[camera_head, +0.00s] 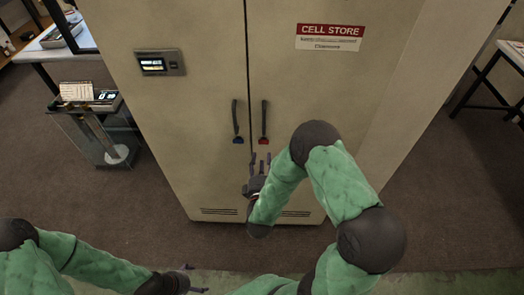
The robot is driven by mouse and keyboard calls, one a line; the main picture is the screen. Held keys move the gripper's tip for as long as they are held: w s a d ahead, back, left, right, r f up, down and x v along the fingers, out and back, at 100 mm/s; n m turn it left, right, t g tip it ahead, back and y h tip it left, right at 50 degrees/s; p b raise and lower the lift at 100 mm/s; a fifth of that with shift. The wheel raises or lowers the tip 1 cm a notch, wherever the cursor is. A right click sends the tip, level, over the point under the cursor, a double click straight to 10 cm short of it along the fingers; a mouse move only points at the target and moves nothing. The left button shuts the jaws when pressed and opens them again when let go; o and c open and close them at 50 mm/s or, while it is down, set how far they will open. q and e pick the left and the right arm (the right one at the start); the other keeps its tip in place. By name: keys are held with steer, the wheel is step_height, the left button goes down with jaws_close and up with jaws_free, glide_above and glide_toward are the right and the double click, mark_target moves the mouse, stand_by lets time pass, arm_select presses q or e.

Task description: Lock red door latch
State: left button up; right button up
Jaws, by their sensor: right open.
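A tall beige cabinet (205,95) with two shut doors stands straight ahead. The right door has a dark handle with a red latch (263,141) at its lower end. The left door has a matching handle with a blue latch (238,140). My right gripper (261,160) is open and empty, just below the red latch, with its fingers pointing up toward it. A small gap shows between fingertips and latch. My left gripper (195,279) is low at the bottom edge, far from the cabinet doors; its fingers are too small to read.
A panel with a lit display (158,63) is on the left door, and a red and white "CELL STORE" sign (330,37) is on the right door. A cart (100,130) stands left of the cabinet. A table (510,60) is at the right. Brown carpet lies between.

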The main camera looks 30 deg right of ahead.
steer(key=v, duration=0.5)
steer(key=shift+w+f, duration=0.1)
stand_by(0.4)
steer(key=a+f+m+g+y, duration=0.3)
steer(key=a+f+y, duration=0.1)
steer(key=f, duration=0.3)
steer(key=a+f+m+g+y, duration=0.3)
steer(key=f+y, duration=0.1)
steer(key=f, duration=0.4)
steer(key=s+a+f+m+g+y, duration=0.2)
steer(key=s+a+f+m+g, duration=0.2)
steer(key=s, duration=0.3)
steer(key=s+a+f+m+g+y, duration=0.3)
steer(key=s+a+f+m+g, duration=0.1)
steer(key=s, duration=0.3)
steer(key=shift+s+a+f+g, duration=0.15)
steer(key=shift+s+a+g, duration=0.05)
steer(key=shift+a+g, duration=0.3)
